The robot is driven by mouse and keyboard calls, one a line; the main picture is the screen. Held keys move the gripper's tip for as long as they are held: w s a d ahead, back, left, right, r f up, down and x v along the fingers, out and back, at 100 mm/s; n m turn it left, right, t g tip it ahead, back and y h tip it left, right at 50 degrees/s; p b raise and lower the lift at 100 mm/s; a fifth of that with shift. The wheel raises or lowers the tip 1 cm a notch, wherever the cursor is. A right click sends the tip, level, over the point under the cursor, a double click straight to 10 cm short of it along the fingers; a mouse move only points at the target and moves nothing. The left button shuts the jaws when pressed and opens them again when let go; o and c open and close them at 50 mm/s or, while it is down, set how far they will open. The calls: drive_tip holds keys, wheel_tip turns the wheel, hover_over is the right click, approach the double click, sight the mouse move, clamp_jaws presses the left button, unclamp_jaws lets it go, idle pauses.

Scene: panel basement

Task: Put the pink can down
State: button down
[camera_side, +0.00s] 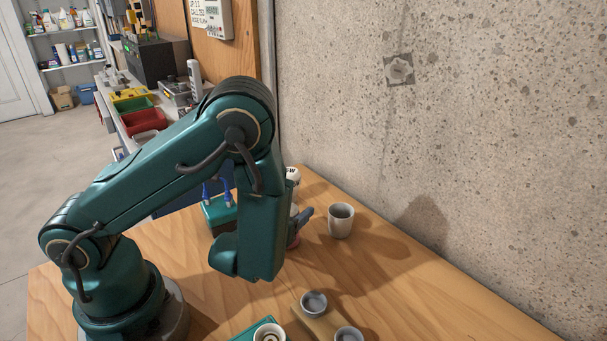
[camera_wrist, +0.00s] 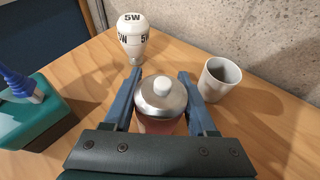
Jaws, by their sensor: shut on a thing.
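The pink can (camera_wrist: 155,127) has a silver domed lid with a white knob and sits between my gripper's two blue fingers in the wrist view. My gripper (camera_wrist: 160,90) is shut on it, with one finger on each side. The can's lower part is hidden by the gripper body in the wrist view. In the side view my gripper (camera_side: 304,220) is mostly behind my forearm, and only a sliver of the pink can (camera_side: 294,241) shows. I cannot tell whether its base touches the wooden table (camera_side: 400,290).
A white 5W bulb (camera_wrist: 132,46) stands behind the can, and a pale cup (camera_wrist: 218,82) stands to its right. A teal box (camera_wrist: 35,115) with blue parts is at left. Small grey cups (camera_side: 313,303) sit at the front. The concrete wall (camera_side: 470,120) bounds the table.

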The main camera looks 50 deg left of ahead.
drive_tip(key=shift+c, duration=1)
unclamp_jaws()
drive_tip(key=shift+f, duration=0.1)
drive_tip(key=shift+s+d+r, duration=0.1)
drive_tip(key=shift+r, duration=0.1)
drive_tip(key=shift+v, duration=3.6)
